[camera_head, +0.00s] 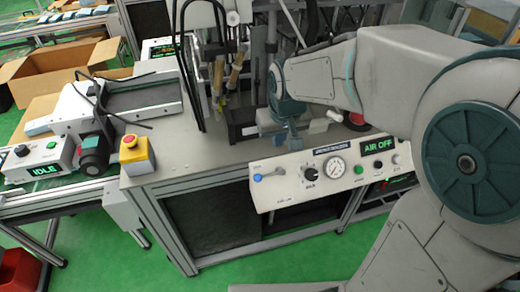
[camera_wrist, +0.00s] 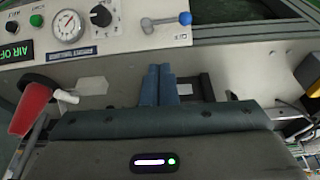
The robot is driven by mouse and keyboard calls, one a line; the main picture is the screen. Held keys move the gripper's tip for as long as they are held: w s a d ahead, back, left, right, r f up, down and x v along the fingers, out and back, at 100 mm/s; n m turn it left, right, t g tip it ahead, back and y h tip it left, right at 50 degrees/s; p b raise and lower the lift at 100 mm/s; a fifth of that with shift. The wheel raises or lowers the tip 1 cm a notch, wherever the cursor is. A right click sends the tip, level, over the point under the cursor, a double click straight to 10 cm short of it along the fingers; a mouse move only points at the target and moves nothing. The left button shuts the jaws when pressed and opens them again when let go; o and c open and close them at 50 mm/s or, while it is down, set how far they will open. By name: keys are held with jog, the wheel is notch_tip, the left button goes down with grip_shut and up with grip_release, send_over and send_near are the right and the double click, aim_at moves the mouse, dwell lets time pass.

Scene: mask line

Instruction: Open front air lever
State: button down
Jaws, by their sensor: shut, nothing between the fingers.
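The front air lever (camera_head: 270,175) is a grey handle with a blue ball knob at the left end of the white control panel (camera_head: 290,197). The knob points left in the head view. In the wrist view the lever (camera_wrist: 165,20) lies along the panel near the top, its blue knob to the right. My gripper (camera_head: 293,141) is above the table behind the panel, apart from the lever. Its two blue-grey fingers (camera_wrist: 159,72) are together and empty in the wrist view, tips toward the panel's edge. The panel display (camera_head: 379,145) reads "AIR OFF".
A pressure gauge (camera_head: 335,167) and a black knob (camera_head: 311,173) sit right of the lever. A red conical object (camera_wrist: 33,105) stands left of my gripper in the wrist view. A yellow emergency-stop box (camera_head: 136,157) is on the table's left. Space before the panel is free.

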jog(key=a, duration=0.1)
jog(key=w+a+f, duration=0.1)
jog(key=shift+w+a+n, duration=0.15)
jog(key=shift+a+n, duration=0.15)
jog(key=shift+a, duration=0.15)
send_over(266, 176)
jog(key=w, duration=0.2)
notch_tip(266, 176, down, 9)
jog(key=f, duration=0.1)
jog(key=s+f, duration=0.1)
jog(key=f, duration=0.1)
jog(key=shift+s+a+f+p, duration=0.1)
jog(key=shift+s+p, duration=0.2)
jog(key=shift+s, duration=0.05)
jog(key=shift+s+f, duration=0.15)
jog(key=shift+f, duration=0.25)
